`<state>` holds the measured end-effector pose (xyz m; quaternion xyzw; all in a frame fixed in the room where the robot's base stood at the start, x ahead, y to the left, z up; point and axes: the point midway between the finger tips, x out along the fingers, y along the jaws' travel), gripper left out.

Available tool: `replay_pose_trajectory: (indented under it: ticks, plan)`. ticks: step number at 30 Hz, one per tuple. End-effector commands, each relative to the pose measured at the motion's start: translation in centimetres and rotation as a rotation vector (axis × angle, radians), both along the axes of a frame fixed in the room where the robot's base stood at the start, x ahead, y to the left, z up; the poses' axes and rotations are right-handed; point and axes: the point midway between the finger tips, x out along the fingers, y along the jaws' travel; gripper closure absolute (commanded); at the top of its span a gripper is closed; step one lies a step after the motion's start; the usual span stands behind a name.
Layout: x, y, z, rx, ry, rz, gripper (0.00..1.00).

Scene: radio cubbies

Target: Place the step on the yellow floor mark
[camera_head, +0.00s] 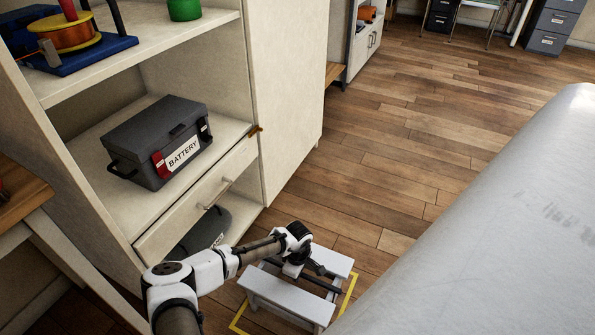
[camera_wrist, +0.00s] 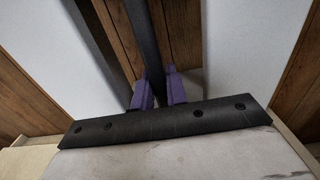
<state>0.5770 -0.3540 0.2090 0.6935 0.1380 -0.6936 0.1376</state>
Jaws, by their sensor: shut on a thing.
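The step (camera_head: 291,299) is a low grey-white stool with two flat boards and a dark bar between them. In the head view it stands over the yellow floor mark (camera_head: 352,287), whose lines show at its right side and near its lower left. The wrist view shows its pale boards (camera_wrist: 237,60) on both sides of the dark bar (camera_wrist: 147,45). My gripper (camera_head: 309,271) is shut on this bar, and its purple fingertips (camera_wrist: 159,88) sit on either side of it. I cannot tell whether the step touches the floor. My arm hides part of it.
A cream cubby unit (camera_head: 289,105) stands close at the left, with a battery case (camera_head: 163,142) on a shelf above a drawer (camera_head: 200,205). A large pale rounded surface (camera_head: 490,220) fills the right. The wooden floor (camera_head: 390,150) beyond the step is clear.

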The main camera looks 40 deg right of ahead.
Motion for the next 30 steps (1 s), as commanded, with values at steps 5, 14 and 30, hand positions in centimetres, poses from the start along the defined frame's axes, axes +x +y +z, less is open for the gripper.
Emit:
replay_pose_trajectory:
  ticks: [5,14,30]
  plan:
    - [0.0,0.0,-0.2,0.0,0.0,0.0,0.75]
    - [0.0,0.0,-0.2,0.0,0.0,0.0,0.64]
    - [0.0,0.0,7.9,-0.004,0.002,0.002,0.64]
